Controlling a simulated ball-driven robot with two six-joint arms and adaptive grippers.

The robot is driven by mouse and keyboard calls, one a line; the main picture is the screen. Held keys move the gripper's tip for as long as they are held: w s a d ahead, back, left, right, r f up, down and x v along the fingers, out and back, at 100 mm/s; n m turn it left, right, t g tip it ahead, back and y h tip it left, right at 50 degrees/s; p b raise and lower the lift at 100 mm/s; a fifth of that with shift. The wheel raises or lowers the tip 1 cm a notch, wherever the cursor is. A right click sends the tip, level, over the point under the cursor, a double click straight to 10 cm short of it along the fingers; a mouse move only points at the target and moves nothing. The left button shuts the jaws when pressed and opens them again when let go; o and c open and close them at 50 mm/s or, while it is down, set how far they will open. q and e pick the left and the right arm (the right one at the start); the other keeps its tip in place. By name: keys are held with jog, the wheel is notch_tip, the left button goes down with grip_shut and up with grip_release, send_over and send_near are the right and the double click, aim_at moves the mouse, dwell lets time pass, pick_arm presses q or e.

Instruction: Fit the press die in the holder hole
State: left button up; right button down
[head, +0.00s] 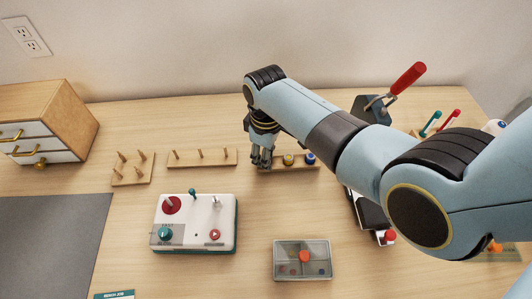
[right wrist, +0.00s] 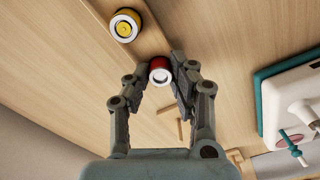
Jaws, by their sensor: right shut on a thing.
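My right gripper (head: 262,160) is over the left end of a small wooden holder (head: 300,168). In the right wrist view the gripper (right wrist: 163,70) is shut on a red press die (right wrist: 159,69) with a pale ring end, held between the fingertips. A yellow die (head: 288,159) and a blue die (head: 310,158) stand in the holder to the right of the gripper. The yellow die also shows in the right wrist view (right wrist: 123,26). The fingers hide the red die in the head view. I cannot tell whether it sits in a hole. My left gripper is not in view.
Two wooden peg racks (head: 202,158) (head: 132,170) stand left of the holder. A white and teal machine (head: 195,222) and a clear-lidded box (head: 302,260) lie in front. A press with a red lever (head: 408,78) stands at the right, partly behind my arm. A drawer cabinet (head: 50,125) is far left.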

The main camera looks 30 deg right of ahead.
jog(key=c, duration=1.1)
grip_release()
jog(key=shift+o, duration=0.2)
notch_tip(320, 180, up, 12)
